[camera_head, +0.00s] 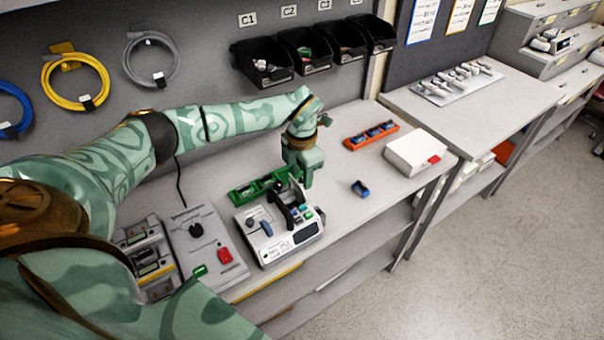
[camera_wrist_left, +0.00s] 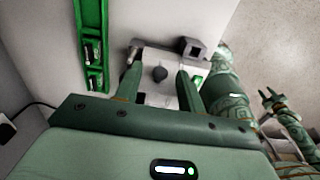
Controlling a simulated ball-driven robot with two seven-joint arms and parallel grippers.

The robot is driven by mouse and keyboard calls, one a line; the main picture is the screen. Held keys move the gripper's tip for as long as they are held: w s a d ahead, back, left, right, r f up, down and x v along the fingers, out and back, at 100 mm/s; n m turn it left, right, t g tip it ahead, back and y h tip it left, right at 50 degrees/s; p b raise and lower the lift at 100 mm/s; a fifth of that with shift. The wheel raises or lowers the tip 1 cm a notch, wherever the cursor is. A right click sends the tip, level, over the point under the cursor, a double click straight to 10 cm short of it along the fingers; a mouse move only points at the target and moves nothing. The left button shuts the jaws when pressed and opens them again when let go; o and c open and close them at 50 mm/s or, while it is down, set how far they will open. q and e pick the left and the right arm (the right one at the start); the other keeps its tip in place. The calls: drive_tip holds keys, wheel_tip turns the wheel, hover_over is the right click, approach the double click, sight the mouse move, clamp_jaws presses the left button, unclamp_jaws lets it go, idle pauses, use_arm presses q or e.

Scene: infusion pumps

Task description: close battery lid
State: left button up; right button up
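The infusion pump (camera_head: 283,238), a light grey box with a dark display and coloured keys, stands on the bench. Dark raised parts (camera_head: 285,210) stand up on its top; I cannot tell for sure which one is the battery lid. My left gripper (camera_head: 303,183) points down over the pump's back edge. Contact is not clear. My right gripper (camera_wrist_left: 273,100) shows small at the right of that view, fingers apart and empty.
A green tray (camera_head: 250,190) lies behind the pump. A grey unit with a knob and red switch (camera_head: 203,245) stands left of it. Bench between is clear.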

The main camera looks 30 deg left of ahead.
use_arm(q)
drive_tip(key=shift+f, duration=0.15)
clamp_jaws()
drive_tip(key=shift+s, duration=0.1)
